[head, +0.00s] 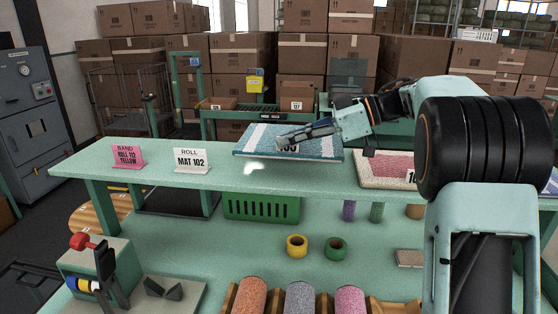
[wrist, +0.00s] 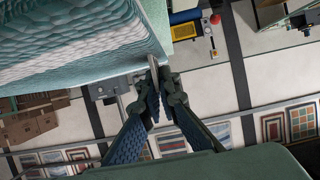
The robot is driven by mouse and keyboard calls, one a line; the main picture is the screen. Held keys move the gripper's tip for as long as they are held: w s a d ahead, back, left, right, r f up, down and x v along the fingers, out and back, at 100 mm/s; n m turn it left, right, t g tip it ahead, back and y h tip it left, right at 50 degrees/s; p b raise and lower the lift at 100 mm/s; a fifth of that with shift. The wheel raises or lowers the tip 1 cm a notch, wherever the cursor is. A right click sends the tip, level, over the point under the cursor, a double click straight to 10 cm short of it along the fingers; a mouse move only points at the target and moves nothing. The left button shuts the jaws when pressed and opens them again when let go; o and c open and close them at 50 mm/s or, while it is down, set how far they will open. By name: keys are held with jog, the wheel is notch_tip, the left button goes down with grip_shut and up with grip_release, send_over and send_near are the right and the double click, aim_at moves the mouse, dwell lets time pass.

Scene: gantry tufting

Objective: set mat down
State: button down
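A red-and-cream mat (head: 372,176) lies on the green shelf (head: 300,178) to the right, partly hidden by my arm. The shelf is bare between the white sign and that mat along its front. A green crate (head: 262,209) and tape rolls (head: 297,245) are below.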

jog(key=shift+w+a+f, duration=0.25)
jog(key=shift+a+f, duration=0.25)
jog(key=shift+f, duration=0.15)
jog(key=f, duration=0.1)
jog(key=a+f, duration=0.1)
jog(key=f, duration=0.2)
jog(key=shift+w+a+f, duration=0.2)
jog(key=shift+w+a, duration=0.1)
jog(key=shift+w, duration=0.1)
jog(key=shift+d+f, duration=0.1)
jog(key=shift+f, duration=0.15)
jog(key=shift+f, duration=0.1)
jog(key=c, duration=2.2)
grip_release()
jog(key=shift+f, duration=0.1)
jog(key=shift+o, duration=0.2)
